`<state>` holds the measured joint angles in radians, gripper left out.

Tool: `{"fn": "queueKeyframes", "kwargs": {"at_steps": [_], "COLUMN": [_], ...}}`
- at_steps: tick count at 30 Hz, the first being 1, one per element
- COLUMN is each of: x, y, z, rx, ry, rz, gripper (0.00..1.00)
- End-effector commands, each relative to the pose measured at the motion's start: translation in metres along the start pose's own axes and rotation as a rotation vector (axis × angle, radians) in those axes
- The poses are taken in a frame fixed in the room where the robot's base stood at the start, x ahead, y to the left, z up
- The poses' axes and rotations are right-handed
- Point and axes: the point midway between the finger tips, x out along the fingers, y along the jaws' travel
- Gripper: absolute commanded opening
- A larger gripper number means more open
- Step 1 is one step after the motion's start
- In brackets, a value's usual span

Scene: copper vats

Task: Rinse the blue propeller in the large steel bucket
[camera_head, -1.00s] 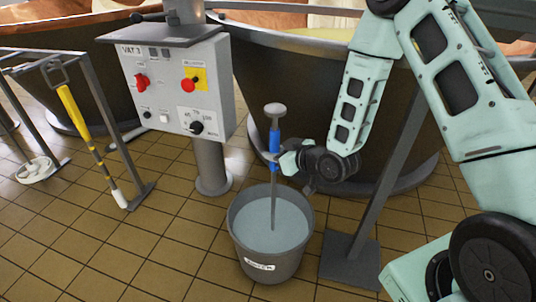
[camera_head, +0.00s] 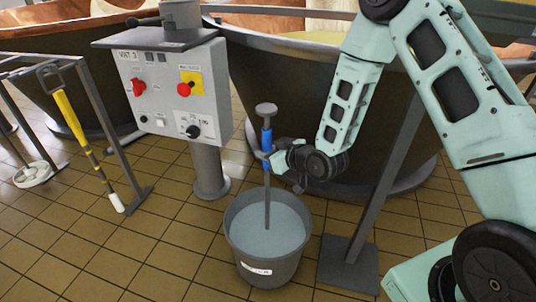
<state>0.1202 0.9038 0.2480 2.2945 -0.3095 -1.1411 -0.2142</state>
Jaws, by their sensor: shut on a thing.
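The propeller tool is a grey shaft with a blue section (camera_head: 266,139) and a round grey knob on top. It stands upright, its lower shaft (camera_head: 267,205) dipping into the water of the large steel bucket (camera_head: 262,264). Its lower end is hidden under the water. The bucket is dark grey with a white label on its front and stands on the tiled floor. My gripper (camera_head: 268,156) is shut on the blue part of the propeller, above the bucket's rim, reaching in from the right.
A grey control box (camera_head: 173,93) on a post stands left behind the bucket. A yellow-handled tool (camera_head: 72,121) hangs on a metal rack (camera_head: 117,140) at the left. A large dark vat (camera_head: 300,100) is behind. A slanted post with a square foot (camera_head: 347,266) stands right of the bucket.

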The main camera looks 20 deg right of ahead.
Motion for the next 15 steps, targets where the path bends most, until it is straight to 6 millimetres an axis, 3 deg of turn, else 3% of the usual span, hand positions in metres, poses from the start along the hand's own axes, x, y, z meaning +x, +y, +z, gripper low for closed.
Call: {"fn": "queueKeyframes", "kwargs": {"at_steps": [1, 15], "x": [-0.0027, -0.0003], "y": [0.015, 0.0111], "z": [-0.0005, -0.0004], "rx": [0.004, 0.005], "ry": [0.003, 0.002], "rz": [0.027, 0.026], "gripper": [0.0, 0.0]}}
